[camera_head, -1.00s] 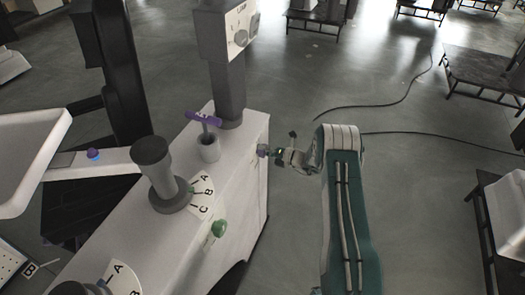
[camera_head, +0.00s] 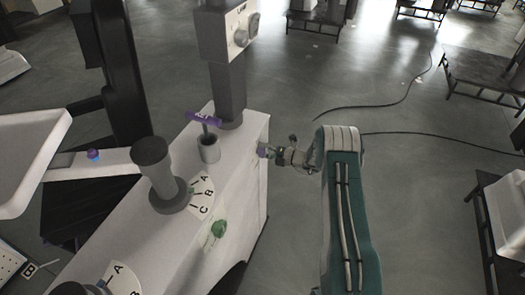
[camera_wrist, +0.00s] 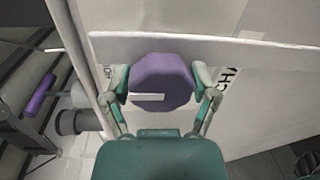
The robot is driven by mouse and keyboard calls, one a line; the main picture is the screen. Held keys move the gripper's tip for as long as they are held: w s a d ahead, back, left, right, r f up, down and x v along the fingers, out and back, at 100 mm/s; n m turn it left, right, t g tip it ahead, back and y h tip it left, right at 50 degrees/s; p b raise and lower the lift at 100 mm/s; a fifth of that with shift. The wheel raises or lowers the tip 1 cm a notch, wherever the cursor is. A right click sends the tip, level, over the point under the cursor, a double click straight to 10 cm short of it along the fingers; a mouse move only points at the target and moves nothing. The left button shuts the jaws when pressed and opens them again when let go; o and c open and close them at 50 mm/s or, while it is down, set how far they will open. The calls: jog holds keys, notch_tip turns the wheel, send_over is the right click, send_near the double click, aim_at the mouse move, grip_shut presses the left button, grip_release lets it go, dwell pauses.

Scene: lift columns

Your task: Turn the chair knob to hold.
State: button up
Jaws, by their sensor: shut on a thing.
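The chair knob (camera_wrist: 160,82) is a purple, many-sided knob with a white pointer bar on its face, mounted on the side of the white cabinet. In the wrist view the bar lies roughly level and points left. Black lettering stands on both sides of the knob and is partly hidden by the fingers; "CH" shows at the right. My gripper (camera_wrist: 162,90) has its two green fingers closed against the left and right sides of the knob. In the head view my gripper (camera_head: 272,152) is at the cabinet's right side, and the knob (camera_head: 262,150) shows small there.
A grey column (camera_head: 228,85) rises behind. Open floor with black cables lies to the right.

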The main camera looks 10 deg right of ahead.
jog(key=o, duration=1)
jog(key=shift+d+f, duration=0.15)
jog(key=shift+f, duration=0.1)
jog(key=shift+r, duration=0.1)
jog(key=shift+s+d+r, duration=0.1)
jog(key=shift+s+d, duration=0.25)
jog(key=shift+d, duration=0.05)
jog(key=f+v, duration=0.1)
jog(key=v, duration=1)
jog(key=shift+r, duration=0.35)
jog(key=shift+w+d, duration=0.1)
jog(key=shift+w, duration=0.05)
